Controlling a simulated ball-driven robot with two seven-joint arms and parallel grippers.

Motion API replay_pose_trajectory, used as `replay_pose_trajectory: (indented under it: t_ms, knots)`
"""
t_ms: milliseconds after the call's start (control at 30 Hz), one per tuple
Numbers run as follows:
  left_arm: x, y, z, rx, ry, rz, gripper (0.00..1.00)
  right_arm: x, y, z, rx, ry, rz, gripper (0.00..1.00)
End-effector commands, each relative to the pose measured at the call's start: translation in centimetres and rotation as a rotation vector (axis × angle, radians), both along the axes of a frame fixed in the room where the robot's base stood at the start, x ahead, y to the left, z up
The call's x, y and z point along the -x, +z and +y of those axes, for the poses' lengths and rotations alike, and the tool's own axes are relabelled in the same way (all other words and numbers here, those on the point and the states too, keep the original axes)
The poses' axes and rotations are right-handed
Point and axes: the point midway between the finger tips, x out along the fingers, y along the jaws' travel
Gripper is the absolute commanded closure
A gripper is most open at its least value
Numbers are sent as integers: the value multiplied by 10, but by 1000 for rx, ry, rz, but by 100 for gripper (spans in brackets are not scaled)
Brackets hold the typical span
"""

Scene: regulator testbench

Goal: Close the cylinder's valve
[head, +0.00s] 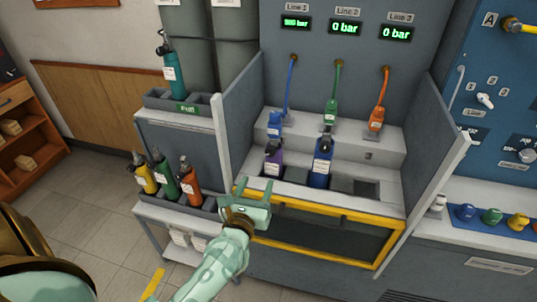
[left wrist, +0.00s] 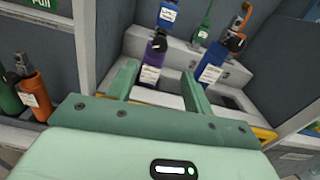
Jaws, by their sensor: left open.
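A purple cylinder (head: 273,160) with a dark top and a white label stands in the bench's left slot; its valve is too small to read. A blue cylinder (head: 322,165) stands in the slot to its right. My left gripper (head: 248,192) is open and empty, in front of and below the purple cylinder, near the yellow frame. In the left wrist view, the purple cylinder (left wrist: 153,55) shows beyond and between the two open fingers (left wrist: 160,88), apart from them. The blue cylinder (left wrist: 212,63) is beyond the right finger. My right gripper is not in view.
Blue, green and orange hoses (head: 337,85) hang from the panel. The first display (head: 296,23) shows a nonzero reading; the other two read 0 bar. A side wall (head: 243,105) and yellow frame (head: 330,215) bound the bench. Several cylinders (head: 165,180) stand in the left rack.

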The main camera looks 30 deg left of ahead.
Motion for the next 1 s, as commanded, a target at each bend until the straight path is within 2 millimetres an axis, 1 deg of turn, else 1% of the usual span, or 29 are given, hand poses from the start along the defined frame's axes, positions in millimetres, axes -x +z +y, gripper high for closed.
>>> replay_pose_trajectory:
  t_ms: [33,100,300,400,500,667,900,933,967,1000]
  knots:
    - [-14,3,4,0,0,-4,49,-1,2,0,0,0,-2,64]
    - [-32,2,9,-3,0,-3,49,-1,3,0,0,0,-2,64]
    - [-79,0,23,-4,-1,-1,49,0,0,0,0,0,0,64]
    - [-97,0,28,-5,0,-1,49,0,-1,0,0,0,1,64]
    - [-109,-1,31,-4,-1,1,49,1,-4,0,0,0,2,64]
    - [-118,-1,34,-5,-1,1,49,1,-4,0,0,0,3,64]
    - [-119,0,34,-5,-2,1,49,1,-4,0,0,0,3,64]
    - [-119,0,34,-5,-2,1,52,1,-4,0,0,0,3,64]
    - [-119,0,34,-5,-2,1,60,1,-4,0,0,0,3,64]
    - [-119,0,34,-5,-1,1,71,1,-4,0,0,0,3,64]
